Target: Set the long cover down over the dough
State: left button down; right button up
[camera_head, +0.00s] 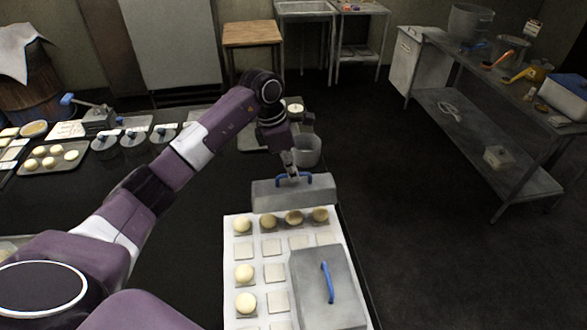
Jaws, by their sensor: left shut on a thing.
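A long grey cover (265,195) with a blue handle (308,179) is at the far end of a white sheet. My left gripper (292,174) is shut on that blue handle. The cover is upright beside the far row of dough balls (294,217); I cannot tell whether it touches the sheet. A second grey cover (308,280) with a blue handle lies on the near right part of the sheet and hides what is under it. More dough balls (244,273) sit along the sheet's left side. My right gripper is not in view.
The white sheet (232,290) has several bare square pads. A grey pot (307,150) stands just behind the held cover. A tray of dough (75,165) and lidded containers (133,138) are on the dark table's left. Floor is clear to the right, before a metal shelf (480,130).

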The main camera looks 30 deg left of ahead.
aim_at(293, 186)
pick_arm(q)
jog(key=shift+b+x, duration=0.3)
jog(key=shift+x, duration=0.55)
jog(key=shift+w+a+f, duration=0.1)
jog(key=shift+f, duration=0.2)
jog(key=shift+b+x, duration=0.65)
jog(key=shift+x, duration=0.15)
jog(key=shift+a+f+b, duration=0.2)
jog(key=shift+f+b, duration=0.4)
jog(key=shift+f, duration=0.4)
jog(key=shift+s+a+b+x, duration=0.1)
jog(key=shift+a+b+x, duration=0.05)
jog(key=shift+b+x, duration=0.65)
jog(key=shift+s+a+b+x, duration=0.15)
jog(key=shift+b+x, duration=0.4)
jog(key=shift+x, duration=0.35)
jog(key=shift+s+f+b, duration=0.1)
jog(key=shift+f+b, duration=0.3)
jog(key=shift+f, duration=0.25)
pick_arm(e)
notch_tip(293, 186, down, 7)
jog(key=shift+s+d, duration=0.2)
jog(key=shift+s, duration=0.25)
pick_arm(q)
jog(key=shift+f+b, duration=0.4)
jog(key=shift+f, duration=0.05)
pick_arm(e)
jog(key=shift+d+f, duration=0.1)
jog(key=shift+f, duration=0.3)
